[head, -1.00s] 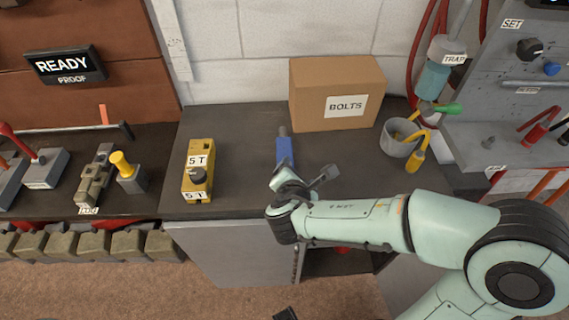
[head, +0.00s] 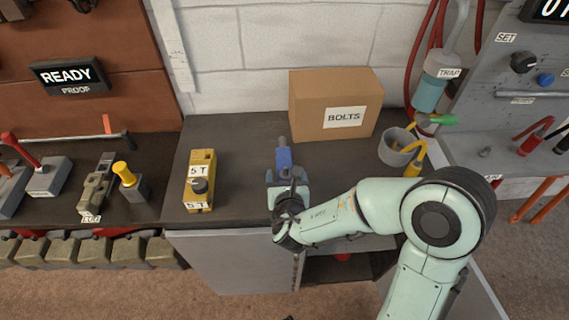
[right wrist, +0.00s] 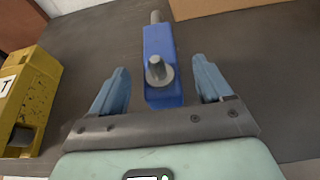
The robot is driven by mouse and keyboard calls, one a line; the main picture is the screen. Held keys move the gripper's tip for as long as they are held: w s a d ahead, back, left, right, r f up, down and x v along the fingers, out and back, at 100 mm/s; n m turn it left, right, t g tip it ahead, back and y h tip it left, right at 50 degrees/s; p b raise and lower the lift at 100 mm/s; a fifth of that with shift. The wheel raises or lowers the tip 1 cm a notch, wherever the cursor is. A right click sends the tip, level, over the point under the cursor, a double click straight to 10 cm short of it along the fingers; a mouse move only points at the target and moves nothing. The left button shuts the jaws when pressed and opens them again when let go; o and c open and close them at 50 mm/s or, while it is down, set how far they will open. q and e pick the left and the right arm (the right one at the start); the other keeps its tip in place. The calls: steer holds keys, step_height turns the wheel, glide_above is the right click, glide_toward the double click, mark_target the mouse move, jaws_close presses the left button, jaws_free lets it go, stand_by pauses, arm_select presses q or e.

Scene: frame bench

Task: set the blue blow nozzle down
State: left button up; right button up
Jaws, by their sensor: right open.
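The blue blow nozzle (head: 284,158) lies on the dark bench top, its grey tip pointing to the back wall. In the right wrist view the blue nozzle (right wrist: 162,52) shows a grey round knob on top. My right gripper (head: 286,176) is open at the near end of the nozzle. In the right wrist view its two fingers (right wrist: 160,85) stand one on each side of the nozzle's near end, with gaps visible on both sides. My left gripper is not in view.
A yellow 5 T block (head: 201,180) stands left of the nozzle. A cardboard BOLTS box (head: 335,105) is behind it to the right. A grey cup (head: 394,148) with yellow-handled tools stands further right. Bench top between the block and nozzle is clear.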

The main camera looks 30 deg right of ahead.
mark_target(284, 157)
steer(key=x, duration=0.5)
steer(key=shift+w+f+p, duration=0.1)
steer(key=shift+f+p, duration=0.15)
steer(key=shift+p, duration=0.05)
steer(key=shift+r, duration=0.15)
steer(key=c, duration=1.4)
